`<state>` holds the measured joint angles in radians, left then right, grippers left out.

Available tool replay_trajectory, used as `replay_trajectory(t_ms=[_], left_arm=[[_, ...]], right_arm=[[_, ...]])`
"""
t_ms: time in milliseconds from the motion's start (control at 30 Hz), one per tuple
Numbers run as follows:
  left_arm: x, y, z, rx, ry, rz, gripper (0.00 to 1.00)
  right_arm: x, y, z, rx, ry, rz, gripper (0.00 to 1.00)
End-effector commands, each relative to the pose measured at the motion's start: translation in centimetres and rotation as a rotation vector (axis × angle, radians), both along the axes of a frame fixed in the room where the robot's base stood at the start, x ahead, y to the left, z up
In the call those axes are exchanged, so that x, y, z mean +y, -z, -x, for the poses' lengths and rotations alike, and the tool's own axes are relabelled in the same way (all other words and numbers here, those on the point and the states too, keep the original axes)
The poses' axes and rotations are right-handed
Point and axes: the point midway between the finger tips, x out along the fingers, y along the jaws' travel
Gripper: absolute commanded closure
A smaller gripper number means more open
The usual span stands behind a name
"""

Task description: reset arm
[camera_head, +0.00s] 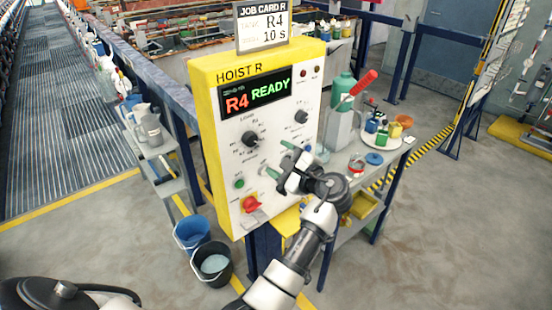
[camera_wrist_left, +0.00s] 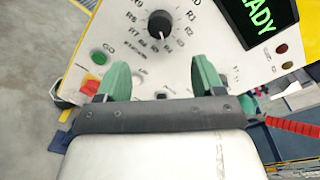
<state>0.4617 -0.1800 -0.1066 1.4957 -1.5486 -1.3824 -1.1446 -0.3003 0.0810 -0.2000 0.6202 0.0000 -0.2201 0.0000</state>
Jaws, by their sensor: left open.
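My left gripper (camera_head: 280,160) is in front of the lower part of the yellow-edged hoist panel (camera_head: 225,165). Its two green fingers are spread with nothing between them, and they also show in the left wrist view (camera_wrist_left: 162,80). The panel display (camera_head: 255,92) reads "R4 READY". A black selector knob (camera_head: 250,139) sits above and left of the fingers; in the left wrist view this knob (camera_wrist_left: 159,24) is just beyond the fingertips. A second knob (camera_head: 301,117) is up to the right. The gripper hides part of the panel's lower right. My right gripper is out of view.
A green button (camera_head: 239,184) and a red switch (camera_head: 250,204) are on the panel's lower left. A job card (camera_head: 262,27) reads R4, 10 s. Blue (camera_head: 192,235) and black buckets (camera_head: 213,266) stand below.

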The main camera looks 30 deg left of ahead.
Motion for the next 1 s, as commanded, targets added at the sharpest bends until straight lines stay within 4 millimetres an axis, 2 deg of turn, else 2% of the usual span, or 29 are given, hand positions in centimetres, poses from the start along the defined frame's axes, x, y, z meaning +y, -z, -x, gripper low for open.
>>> replay_trajectory(t_ms=[400,467,533,567,667,700,767,800,867,900,1000], left_arm=[[0.0,0.1,0.0,0.001,0.002,0.0,0.32],[0.0,0.9,-0.2,0.007,0.014,0.006,0.32],[-0.2,3.0,-0.5,0.02,0.046,0.028,0.32],[-0.3,4.3,-0.7,0.029,0.068,0.042,0.32],[-0.9,10.6,-1.0,0.064,0.156,0.121,0.32],[-1.2,13.7,-1.0,0.079,0.194,0.168,0.32],[-1.8,18.3,-0.6,0.099,0.244,0.247,0.32],[-2.1,21.4,-0.1,0.111,0.272,0.303,0.32],[-2.7,25.9,1.0,0.127,0.304,0.391,0.32],[-3.0,28.8,1.9,0.136,0.32,0.453,0.32],[-3.9,35.9,4.9,0.156,0.335,0.611,0.32]], right_arm=[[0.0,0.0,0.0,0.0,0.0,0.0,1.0],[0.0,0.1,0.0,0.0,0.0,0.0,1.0],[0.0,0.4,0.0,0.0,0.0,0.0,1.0],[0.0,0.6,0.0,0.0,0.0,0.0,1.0],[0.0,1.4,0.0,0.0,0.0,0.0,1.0],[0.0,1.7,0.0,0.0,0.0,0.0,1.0],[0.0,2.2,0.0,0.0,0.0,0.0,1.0],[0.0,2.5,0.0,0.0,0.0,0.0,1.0],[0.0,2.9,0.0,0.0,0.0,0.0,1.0],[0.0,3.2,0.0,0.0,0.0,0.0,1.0],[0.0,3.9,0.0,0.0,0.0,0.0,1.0]])
